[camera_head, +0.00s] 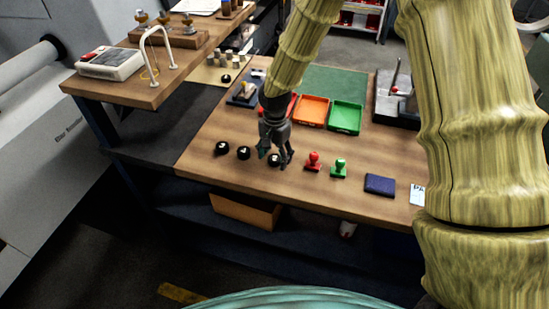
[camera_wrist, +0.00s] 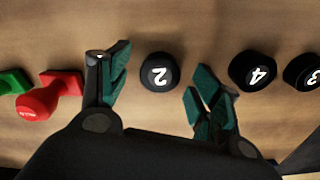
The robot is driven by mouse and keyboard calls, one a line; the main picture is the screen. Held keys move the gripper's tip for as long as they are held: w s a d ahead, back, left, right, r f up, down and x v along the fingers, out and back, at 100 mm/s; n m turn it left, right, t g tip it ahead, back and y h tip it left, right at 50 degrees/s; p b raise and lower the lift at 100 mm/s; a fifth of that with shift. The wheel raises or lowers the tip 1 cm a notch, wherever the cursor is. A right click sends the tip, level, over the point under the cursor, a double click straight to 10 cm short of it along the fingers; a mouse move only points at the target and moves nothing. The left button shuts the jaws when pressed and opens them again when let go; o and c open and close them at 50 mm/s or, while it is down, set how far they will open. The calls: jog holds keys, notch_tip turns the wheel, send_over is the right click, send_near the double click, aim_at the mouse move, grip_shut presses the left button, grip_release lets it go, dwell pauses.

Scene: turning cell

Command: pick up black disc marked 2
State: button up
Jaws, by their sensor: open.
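The black disc marked 2 (camera_wrist: 160,72) lies on the wooden table, its white numeral facing up. In the wrist view it sits between and slightly beyond the tips of my gripper (camera_wrist: 158,85). My gripper is open, with green-padded fingers apart and nothing between them gripped. In the head view my gripper (camera_head: 276,156) hangs over the table, and the disc (camera_head: 273,160) shows partly behind its fingers. Black discs marked 4 (camera_wrist: 252,70) and 3 (camera_wrist: 304,72) lie to the right in the wrist view.
A red stamp (camera_head: 313,162) and a green stamp (camera_head: 339,168) stand beside my gripper. A dark blue pad (camera_head: 380,185) lies further right. Orange (camera_head: 313,99) and green (camera_head: 357,118) trays are behind. Bare table lies in front of the disc.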

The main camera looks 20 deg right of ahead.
jog(key=shift+f, duration=0.1)
jog(key=c, duration=1.3)
